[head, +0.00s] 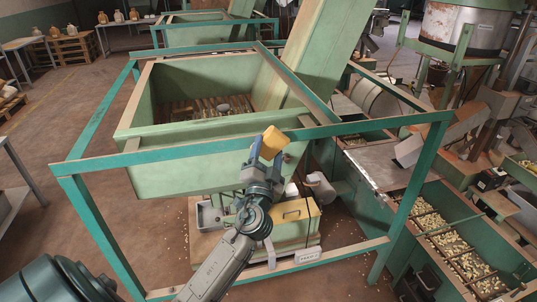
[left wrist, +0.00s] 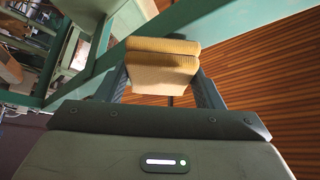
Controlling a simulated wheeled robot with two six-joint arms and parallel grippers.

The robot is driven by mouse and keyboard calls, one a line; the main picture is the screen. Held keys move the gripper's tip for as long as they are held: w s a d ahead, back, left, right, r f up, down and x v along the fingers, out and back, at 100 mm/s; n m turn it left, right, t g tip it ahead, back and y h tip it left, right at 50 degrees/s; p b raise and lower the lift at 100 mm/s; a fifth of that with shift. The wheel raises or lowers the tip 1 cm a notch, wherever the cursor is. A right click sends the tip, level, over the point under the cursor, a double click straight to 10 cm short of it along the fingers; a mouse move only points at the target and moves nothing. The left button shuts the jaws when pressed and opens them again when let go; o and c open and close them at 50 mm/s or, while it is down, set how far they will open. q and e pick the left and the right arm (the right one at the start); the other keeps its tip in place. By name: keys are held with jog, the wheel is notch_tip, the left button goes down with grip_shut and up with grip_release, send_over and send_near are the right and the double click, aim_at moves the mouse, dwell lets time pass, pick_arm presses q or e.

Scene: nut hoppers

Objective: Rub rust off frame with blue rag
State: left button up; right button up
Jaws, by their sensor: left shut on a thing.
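My left gripper (head: 268,160) is shut on a folded, yellow-tan pad (head: 273,142), which looks like a cloth or sponge. In the left wrist view the pad (left wrist: 163,70) shows two thick layers between the fingers (left wrist: 165,92). I see no blue rag. The teal metal frame (head: 200,146) surrounds the green hopper, and brownish patches run along its bars. The pad overlaps the frame's near top bar in the head view; I cannot tell if they touch. A teal bar (left wrist: 100,78) crosses behind the pad in the left wrist view. My right gripper is not in view.
The green hopper (head: 160,175) stands inside the frame, with a slatted bottom and a tall chute (head: 312,50). Below are a yellow box (head: 291,212) and a metal basin (head: 208,216). Trays of nuts (head: 440,235) fill the right side. The floor at left is mostly clear.

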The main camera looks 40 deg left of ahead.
aim_at(282, 150)
pick_arm(q)
jog(key=shift+w+a, duration=0.3)
jog(key=shift+a, duration=0.1)
jog(key=shift+d, duration=0.1)
jog(key=shift+w+d+b, duration=0.65)
jog(key=shift+w+d, duration=0.65)
jog(key=shift+w, duration=0.15)
jog(key=shift+w+f, duration=0.1)
jog(key=shift+s+a+b, duration=0.65)
jog(key=shift+s+a, duration=0.75)
jog(key=shift+s, duration=0.05)
jog(key=shift+s+d, duration=0.45)
jog(key=shift+s, duration=0.1)
jog(key=shift+s+d, duration=0.7)
jog(key=shift+d, duration=0.15)
jog(key=shift+s+d, duration=0.65)
jog(key=shift+d, duration=0.2)
